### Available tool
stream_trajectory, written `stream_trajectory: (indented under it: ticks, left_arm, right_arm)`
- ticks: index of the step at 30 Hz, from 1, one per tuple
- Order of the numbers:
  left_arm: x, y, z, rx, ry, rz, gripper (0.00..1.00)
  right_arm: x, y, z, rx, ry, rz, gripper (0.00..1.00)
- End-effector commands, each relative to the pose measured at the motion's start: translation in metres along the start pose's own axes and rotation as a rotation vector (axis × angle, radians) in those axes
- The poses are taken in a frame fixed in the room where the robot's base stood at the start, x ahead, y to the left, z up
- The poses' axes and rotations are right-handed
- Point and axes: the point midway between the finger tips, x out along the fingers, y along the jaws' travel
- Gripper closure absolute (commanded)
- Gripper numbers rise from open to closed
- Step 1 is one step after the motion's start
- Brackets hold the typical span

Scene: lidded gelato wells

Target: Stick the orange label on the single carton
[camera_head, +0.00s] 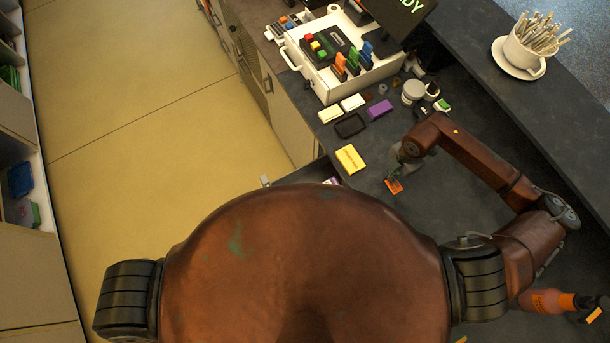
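My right gripper (395,177) is low over the dark counter, its fingers pointing down. An orange label (394,187) is at its fingertips, and the gripper looks shut on it. The fingers are small and partly hidden by the wrist. A yellow box-shaped carton (350,159) lies alone on the counter, to the left of the label and apart from it. I cannot read its print, and nothing orange shows on it. My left gripper is out of view.
A white case (333,86) with coloured buttons and upright tabs stands at the back. Before it lie white blocks (330,114), a black tray (350,125) and a purple block (379,109). White jars (413,91) stand near. An orange bottle (546,301) is at lower right.

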Motion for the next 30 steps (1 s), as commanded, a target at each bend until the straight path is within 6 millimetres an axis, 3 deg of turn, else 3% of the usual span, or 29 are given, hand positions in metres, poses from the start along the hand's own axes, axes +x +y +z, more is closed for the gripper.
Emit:
stream_trajectory:
  ticks: [30]
  left_arm:
    - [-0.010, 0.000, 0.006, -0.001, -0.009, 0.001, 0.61]
  right_arm:
    - [-0.014, -0.004, 0.000, 0.000, 0.000, 0.000, 1.00]
